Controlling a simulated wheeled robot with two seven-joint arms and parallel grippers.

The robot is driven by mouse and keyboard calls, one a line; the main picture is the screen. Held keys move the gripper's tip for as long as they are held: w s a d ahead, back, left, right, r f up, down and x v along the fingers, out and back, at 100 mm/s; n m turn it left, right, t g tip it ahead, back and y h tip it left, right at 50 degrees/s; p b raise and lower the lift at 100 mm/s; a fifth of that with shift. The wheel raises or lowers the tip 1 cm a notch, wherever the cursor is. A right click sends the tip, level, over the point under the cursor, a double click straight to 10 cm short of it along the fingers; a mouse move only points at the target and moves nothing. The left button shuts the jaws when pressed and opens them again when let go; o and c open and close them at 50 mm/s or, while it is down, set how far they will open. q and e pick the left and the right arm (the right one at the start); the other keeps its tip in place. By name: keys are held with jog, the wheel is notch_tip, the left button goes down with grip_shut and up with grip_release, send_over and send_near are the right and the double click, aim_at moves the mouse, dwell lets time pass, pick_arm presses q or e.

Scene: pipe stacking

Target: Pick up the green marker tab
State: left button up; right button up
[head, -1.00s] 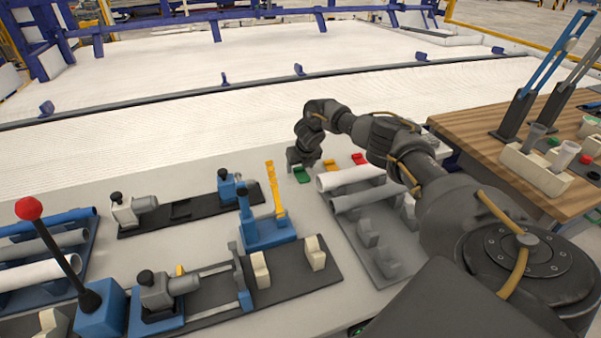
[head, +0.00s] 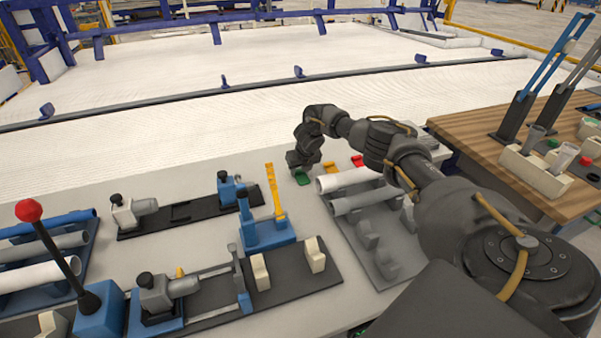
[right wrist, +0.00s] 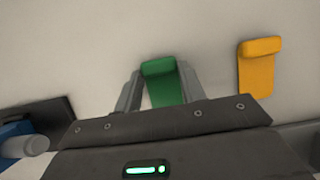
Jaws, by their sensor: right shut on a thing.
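The green marker tab (head: 303,179) is at the far side of the grey table, left of the orange and red tabs. In the right wrist view the green tab (right wrist: 163,86) sits between the two fingers of my right gripper (right wrist: 158,80), which is shut on it. In the head view my right gripper (head: 301,164) is right behind the tab, and its fingers are mostly hidden. I cannot tell whether the tab is clear of the table. My left gripper is not in view.
An orange tab (right wrist: 259,66) lies to the right of the green one, with a red tab (head: 358,160) beyond. A rack with a white pipe (head: 349,178) stands close on the right. A blue stand with a yellow upright (head: 276,190) is to the left.

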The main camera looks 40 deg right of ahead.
aim_at(300, 175)
jog(key=shift+r, duration=0.5)
notch_tip(300, 175, up, 2)
jog(key=shift+r, duration=0.2)
jog(key=s+a+r+p, duration=0.2)
jog(key=s+a+r, duration=0.5)
jog(key=s+r, duration=0.2)
jog(key=shift+s+a+r, duration=0.3)
jog(key=shift+s, duration=1.05)
